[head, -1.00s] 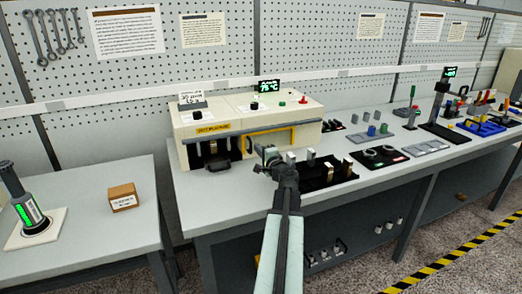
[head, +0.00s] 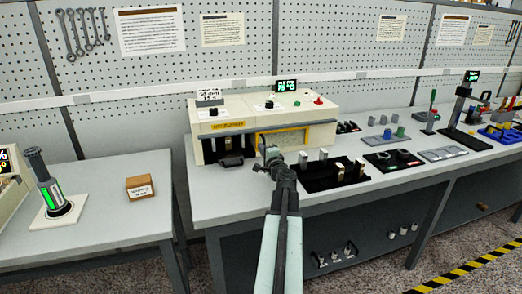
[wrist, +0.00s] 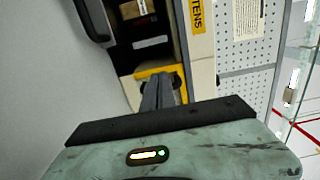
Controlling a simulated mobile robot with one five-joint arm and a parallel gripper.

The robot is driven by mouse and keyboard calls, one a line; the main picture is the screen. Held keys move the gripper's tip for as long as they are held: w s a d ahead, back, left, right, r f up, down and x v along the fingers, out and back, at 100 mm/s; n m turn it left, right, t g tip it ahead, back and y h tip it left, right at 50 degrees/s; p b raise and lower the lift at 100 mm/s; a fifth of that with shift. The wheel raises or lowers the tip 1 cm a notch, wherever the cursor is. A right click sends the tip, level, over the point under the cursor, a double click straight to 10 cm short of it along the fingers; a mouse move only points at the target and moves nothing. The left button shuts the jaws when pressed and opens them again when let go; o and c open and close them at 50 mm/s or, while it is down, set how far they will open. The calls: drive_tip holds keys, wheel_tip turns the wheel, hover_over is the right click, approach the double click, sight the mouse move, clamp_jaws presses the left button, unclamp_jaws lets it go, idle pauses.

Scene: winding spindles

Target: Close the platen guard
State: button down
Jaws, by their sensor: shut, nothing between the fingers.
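The platen guard is a yellow-framed clear panel (head: 290,137) on the right part of the cream machine's (head: 205,155) front. The left bay (head: 226,145), under the yellow platens label, is uncovered and dark inside. My gripper (head: 268,155) is in front of the guard's left edge, hiding its lower left corner. In the wrist view my gripper's fingers (wrist: 156,92) are together and empty. Their tips overlap the yellow frame (wrist: 160,71) in that view; I cannot tell whether they touch it.
A black handle (head: 231,160) sticks out low in front of the left bay. A black tray with upright blocks (head: 322,178) lies right of my gripper. A small brown box (head: 140,187) and a green-lit cylinder (head: 52,195) stand on the left table. The bench left of the machine has little free room.

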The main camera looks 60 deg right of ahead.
idle(0.7)
drive_tip(key=shift+s+d, duration=1.15)
drive_tip(key=v, duration=1)
drive_tip(key=shift+s+d, duration=0.1)
drive_tip(key=shift+s, duration=0.4)
